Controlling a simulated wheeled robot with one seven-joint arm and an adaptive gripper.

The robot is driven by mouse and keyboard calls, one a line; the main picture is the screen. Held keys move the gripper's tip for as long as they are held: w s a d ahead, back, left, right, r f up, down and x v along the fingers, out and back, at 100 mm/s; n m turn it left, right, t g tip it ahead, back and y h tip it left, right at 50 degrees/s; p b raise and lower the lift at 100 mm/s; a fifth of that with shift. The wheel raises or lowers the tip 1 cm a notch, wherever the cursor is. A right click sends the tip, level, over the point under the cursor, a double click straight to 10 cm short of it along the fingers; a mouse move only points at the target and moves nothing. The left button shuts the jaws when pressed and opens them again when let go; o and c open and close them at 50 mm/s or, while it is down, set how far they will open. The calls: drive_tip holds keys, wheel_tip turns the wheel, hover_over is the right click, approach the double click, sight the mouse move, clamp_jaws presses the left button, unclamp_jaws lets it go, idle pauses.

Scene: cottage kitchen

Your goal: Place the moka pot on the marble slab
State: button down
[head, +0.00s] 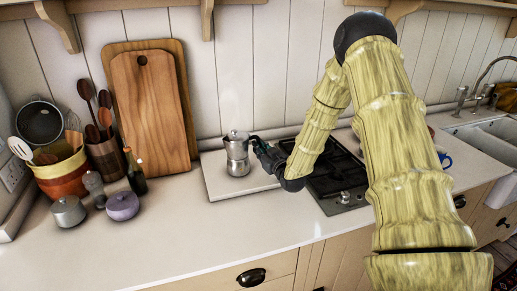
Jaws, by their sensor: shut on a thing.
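The silver moka pot (237,156) is upright at the middle of the head view, with its dark handle side facing right. My gripper (256,146) reaches it from the right and is shut on it at the handle side. The pale marble slab (218,186) lies on the counter against the back wall. The pot is over the slab, and its base appears to be at the slab's surface; I cannot tell whether it touches. My gripper's fingertips are partly hidden by the pot and its handle.
A black hob (335,178) is right of the slab, under my arm. Wooden boards (150,110) lean on the wall to the left. The front counter (190,240) is clear.

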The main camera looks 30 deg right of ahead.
drive_tip(key=shift+f, duration=0.15)
drive_tip(key=c, duration=1.5)
unclamp_jaws()
drive_tip(key=s+b, duration=0.1)
drive_tip(key=s, duration=0.3)
drive_tip(key=s+b, duration=0.1)
drive_tip(key=s, duration=0.3)
drive_tip(key=s+b, duration=0.1)
drive_tip(key=s, duration=0.3)
drive_tip(key=shift+a, duration=0.25)
drive_tip(key=shift+a, duration=0.1)
